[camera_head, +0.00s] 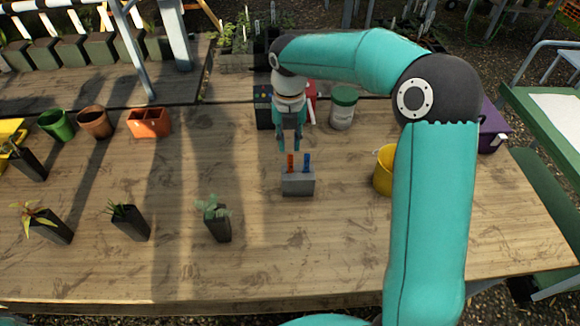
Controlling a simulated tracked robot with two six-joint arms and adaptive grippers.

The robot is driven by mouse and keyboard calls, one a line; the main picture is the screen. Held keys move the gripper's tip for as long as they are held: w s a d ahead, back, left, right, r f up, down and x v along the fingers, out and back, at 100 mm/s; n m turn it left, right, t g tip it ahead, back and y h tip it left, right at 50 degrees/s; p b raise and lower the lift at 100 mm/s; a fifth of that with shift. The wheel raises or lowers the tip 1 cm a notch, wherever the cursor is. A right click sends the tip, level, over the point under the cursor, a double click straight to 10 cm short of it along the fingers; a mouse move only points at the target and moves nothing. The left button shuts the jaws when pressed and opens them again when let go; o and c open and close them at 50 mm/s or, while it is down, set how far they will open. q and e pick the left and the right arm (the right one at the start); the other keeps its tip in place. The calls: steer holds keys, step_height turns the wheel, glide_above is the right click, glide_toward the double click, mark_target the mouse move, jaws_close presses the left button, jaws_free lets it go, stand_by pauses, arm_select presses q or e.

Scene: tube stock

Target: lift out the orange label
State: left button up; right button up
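The orange label (290,163) stands upright in a small grey block-like holder (298,186) near the middle of the table. A blue label (307,163) stands beside it on the right, in the same holder. My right gripper (289,147) points down from above, a little above or behind the orange label. Its two fingers look apart, with nothing seen between them. The lower ends of both labels are hidden inside the holder. My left gripper is not in view.
A yellow bucket (383,172) stands right of the holder, partly behind my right arm. A white jar with a green lid (343,108) stands behind. Potted plants (217,220) in dark pots stand front left. An orange planter (149,123) is at back left. The table around the holder is clear.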

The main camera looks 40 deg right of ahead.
mark_target(291, 163)
step_height(291, 163, down, 8)
steer(key=shift+s+d+f+p, duration=0.1)
steer(key=shift+d+p, duration=0.05)
steer(key=shift+p, duration=0.6)
steer(key=shift+c, duration=0.2)
steer(key=shift+c, duration=1.4)
